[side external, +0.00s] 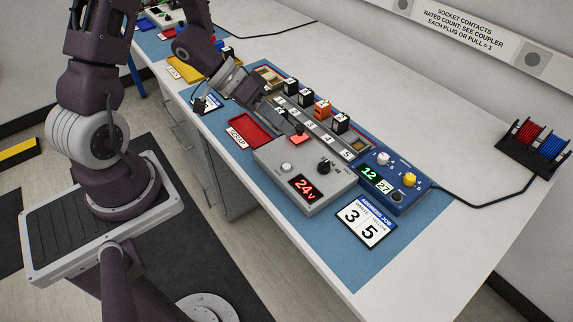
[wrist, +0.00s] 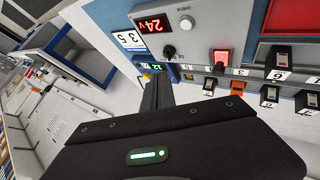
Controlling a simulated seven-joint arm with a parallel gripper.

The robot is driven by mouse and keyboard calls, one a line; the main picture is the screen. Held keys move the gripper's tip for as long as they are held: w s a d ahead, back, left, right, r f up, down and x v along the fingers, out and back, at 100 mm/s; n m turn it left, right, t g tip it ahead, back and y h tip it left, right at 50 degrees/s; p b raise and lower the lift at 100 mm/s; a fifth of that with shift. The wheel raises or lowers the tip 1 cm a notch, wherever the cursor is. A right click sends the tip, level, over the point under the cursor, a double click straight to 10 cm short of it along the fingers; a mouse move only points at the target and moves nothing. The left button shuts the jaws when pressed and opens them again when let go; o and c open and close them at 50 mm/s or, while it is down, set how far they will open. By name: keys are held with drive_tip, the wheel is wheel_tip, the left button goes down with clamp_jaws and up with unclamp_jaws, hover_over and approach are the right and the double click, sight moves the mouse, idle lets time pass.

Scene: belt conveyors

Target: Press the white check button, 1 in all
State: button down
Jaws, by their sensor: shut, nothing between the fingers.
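A grey box (side external: 318,190) with a red "24V" display carries a round white button (side external: 286,167) and a black knob. That white button also shows in the wrist view (wrist: 186,22). My gripper (side external: 270,105) is shut and empty, over the far-left part of the numbered strip, apart from both white buttons. Its shut fingers show in the wrist view (wrist: 158,90).
A red scrap tray (side external: 256,129) lies left of the grey box. A "3 5" card (side external: 366,221) lies in front of the blue box.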

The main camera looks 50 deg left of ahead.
drive_tip(key=shift+f, duration=4.45)
drive_tip(key=shift+f, duration=0.1)
drive_tip(key=shift+f, duration=0.3)
drive_tip(key=shift+f, duration=0.35)
drive_tip(key=shift+r, duration=0.8)
drive_tip(key=shift+r, duration=2.5)
